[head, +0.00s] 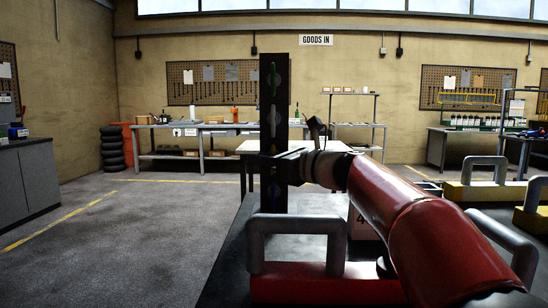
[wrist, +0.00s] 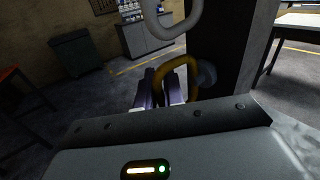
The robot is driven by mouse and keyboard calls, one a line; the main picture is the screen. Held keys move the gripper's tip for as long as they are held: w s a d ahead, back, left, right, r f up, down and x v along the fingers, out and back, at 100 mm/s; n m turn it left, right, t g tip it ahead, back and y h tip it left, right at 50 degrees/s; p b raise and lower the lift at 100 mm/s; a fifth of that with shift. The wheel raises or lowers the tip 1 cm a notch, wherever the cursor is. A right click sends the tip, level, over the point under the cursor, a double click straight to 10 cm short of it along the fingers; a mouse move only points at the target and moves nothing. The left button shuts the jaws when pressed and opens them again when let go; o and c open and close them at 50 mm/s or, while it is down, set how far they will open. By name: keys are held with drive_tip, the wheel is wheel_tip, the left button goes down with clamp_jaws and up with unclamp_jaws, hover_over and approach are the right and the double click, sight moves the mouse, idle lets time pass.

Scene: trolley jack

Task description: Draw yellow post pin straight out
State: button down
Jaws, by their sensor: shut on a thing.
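The yellow pin's loop handle (wrist: 190,64) shows in the wrist view, with my gripper (wrist: 160,88) shut on its left side. A grey round piece (wrist: 207,74) sits between the loop and the dark post (wrist: 236,45). How deep the pin sits in the post is hidden.
A green pin (head: 272,80) and a pale pin (head: 273,120) sit higher on the post; the pale loop (wrist: 174,18) is close above my gripper. A blue pin shows lower. A red block with a grey handle (head: 300,222) stands in front. Open floor lies left.

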drive_tip(key=s+b, duration=0.2)
drive_tip(key=s, duration=0.7)
drive_tip(key=shift+a+b, duration=0.15)
drive_tip(key=shift+b, duration=0.2)
idle(0.7)
drive_tip(key=s+r, duration=0.1)
drive_tip(key=s+r+p, duration=0.1)
drive_tip(key=s, duration=0.1)
idle(0.7)
